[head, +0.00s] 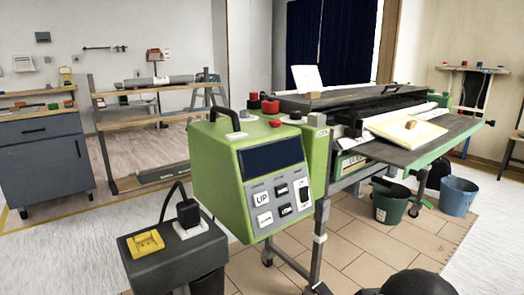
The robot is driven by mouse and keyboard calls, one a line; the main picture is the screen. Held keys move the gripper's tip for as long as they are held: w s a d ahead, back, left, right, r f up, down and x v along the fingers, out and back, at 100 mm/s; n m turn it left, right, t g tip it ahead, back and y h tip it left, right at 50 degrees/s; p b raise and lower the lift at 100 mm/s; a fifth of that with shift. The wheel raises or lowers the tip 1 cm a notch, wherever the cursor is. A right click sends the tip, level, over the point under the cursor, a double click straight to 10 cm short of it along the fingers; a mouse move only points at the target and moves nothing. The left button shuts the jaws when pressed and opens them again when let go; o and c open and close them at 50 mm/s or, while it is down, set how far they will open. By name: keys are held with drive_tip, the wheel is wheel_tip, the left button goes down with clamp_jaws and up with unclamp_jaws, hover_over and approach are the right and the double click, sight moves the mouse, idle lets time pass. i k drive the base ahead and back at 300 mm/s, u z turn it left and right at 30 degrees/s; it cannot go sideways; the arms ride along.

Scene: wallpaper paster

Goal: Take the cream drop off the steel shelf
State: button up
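A cream sheet with a yellowish edge (424,134), which looks like the cream drop, lies flat on the dark grey shelf (458,134) at the front right of the green pasting machine. A small tan block (410,124) rests on top of the sheet. The sheet's left end lies close to the machine's rollers; whether it touches them I cannot tell.
The machine's green control box (218,160) stands in the middle. A grey stand with a yellow item (146,243) is at front left. A green bucket (390,203) and a blue bucket (457,196) stand below the shelf. Tiled floor at the front centre is partly clear.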

sight(408, 132)
drive_tip(key=z, duration=0.4)
drive_tip(key=k, duration=0.5)
drive_tip(key=z, duration=1.5)
drive_tip(key=i, duration=1.6)
drive_tip(key=u, duration=0.8)
drive_tip(key=i, duration=0.75)
drive_tip(key=u, duration=0.55)
